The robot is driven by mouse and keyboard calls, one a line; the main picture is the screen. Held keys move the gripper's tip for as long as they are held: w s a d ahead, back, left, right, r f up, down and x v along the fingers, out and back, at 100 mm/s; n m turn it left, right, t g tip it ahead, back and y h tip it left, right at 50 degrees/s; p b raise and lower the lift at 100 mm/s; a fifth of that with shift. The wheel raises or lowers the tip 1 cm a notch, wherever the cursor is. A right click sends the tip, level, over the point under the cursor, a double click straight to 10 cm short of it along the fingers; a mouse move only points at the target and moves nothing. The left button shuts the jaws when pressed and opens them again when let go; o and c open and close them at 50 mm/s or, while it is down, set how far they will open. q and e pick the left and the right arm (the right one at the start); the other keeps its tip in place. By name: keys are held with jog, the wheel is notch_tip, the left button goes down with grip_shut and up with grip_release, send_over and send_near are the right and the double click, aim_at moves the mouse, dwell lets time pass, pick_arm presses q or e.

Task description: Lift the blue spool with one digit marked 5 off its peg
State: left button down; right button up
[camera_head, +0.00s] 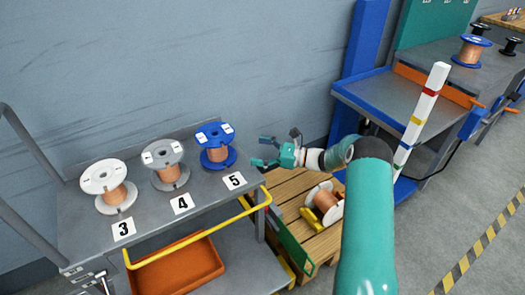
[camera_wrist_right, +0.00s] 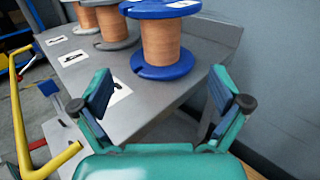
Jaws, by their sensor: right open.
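The blue spool (camera_head: 214,134) with copper winding stands upright at the right end of a grey cart top, behind the card marked 5 (camera_head: 234,181). Its peg is hidden inside it. In the right wrist view the blue spool (camera_wrist_right: 162,72) stands ahead, its top cut by the frame edge. My right gripper (camera_head: 264,151) is open and empty, to the right of the spool and apart from it. In the right wrist view its two fingers (camera_wrist_right: 160,92) are spread wide, with the spool beyond them. My left gripper is not in view.
A grey spool (camera_head: 165,165) by card 4 and a white spool (camera_head: 108,186) by card 3 stand to the left. A yellow rail (camera_head: 195,236) runs along the cart front. A wooden pallet (camera_head: 288,196) with another spool lies right. The wall is close behind.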

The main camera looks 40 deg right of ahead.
aim_at(222, 136)
jog(key=b+x, duration=0.1)
jog(key=x, duration=1.3)
jog(key=shift+w, duration=0.35)
jog(key=c, duration=1.6)
jog(key=shift+r, duration=0.1)
jog(key=shift+c, duration=1.3)
jog(key=shift+r+p, duration=0.7)
jog(key=shift+r, duration=1.15)
jog(key=shift+s, duration=0.1)
